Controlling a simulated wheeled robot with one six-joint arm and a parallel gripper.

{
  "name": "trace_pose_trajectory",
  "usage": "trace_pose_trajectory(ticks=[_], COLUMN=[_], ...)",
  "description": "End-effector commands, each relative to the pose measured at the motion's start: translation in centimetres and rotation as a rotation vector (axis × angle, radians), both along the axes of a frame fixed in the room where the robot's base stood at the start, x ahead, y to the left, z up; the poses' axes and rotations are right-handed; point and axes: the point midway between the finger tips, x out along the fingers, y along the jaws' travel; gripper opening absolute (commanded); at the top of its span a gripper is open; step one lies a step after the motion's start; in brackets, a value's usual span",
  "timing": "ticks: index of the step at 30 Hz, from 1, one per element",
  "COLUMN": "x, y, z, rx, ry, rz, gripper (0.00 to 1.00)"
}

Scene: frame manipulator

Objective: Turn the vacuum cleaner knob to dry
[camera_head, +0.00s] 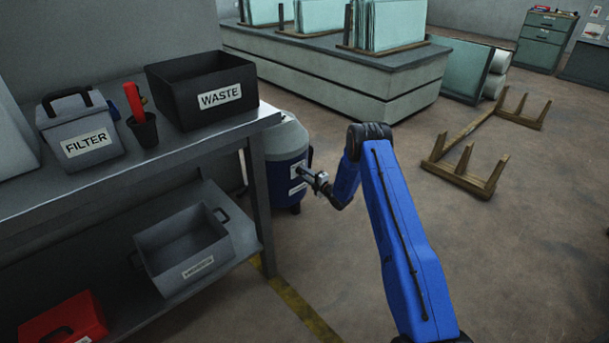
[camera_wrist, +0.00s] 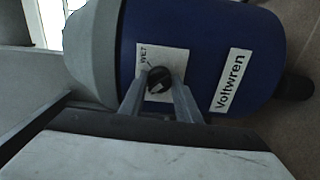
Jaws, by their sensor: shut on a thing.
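The vacuum cleaner (camera_head: 287,143) stands on the floor beside the workbench, with a grey top and a blue body. The wrist view shows its blue body (camera_wrist: 205,30) close up, with a "Voltwren" label (camera_wrist: 231,81). A dark round knob (camera_wrist: 159,79) sits on a white plate (camera_wrist: 146,58) that reads "WET" at one edge; the rest of the plate is partly hidden. My gripper (camera_head: 308,174) reaches the vacuum's side from the right. In the wrist view my gripper's fingers (camera_wrist: 160,88) are shut on the knob, one on each side. Which way the knob points is unclear.
The workbench edge (camera_head: 262,118) is close left of the vacuum. It bears a black WASTE bin (camera_head: 190,110), a FILTER box (camera_head: 75,125) and a cup with a red-handled tool (camera_head: 143,128). A wooden frame (camera_head: 465,178) lies at right; floor between is free.

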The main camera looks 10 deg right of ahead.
Motion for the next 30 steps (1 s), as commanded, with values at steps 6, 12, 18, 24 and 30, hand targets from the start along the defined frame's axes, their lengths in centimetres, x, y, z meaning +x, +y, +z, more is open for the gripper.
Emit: trace_pose_trajectory(ticks=[6,12,18,24,30], x=[-0.13,-0.14,-0.14,-0.09,-0.10], y=[0.03,0.04,0.04,0.02,-0.02], z=[-0.20,-0.21,-0.22,-0.15,-0.09], rx=[-0.032,-0.038,-0.037,-0.036,-0.036], ry=[-0.015,-0.018,-0.018,-0.019,-0.020], rz=[0.001,0.001,0.001,0.001,0.000], gripper=[0.07,0.07,0.07,0.48,0.48])
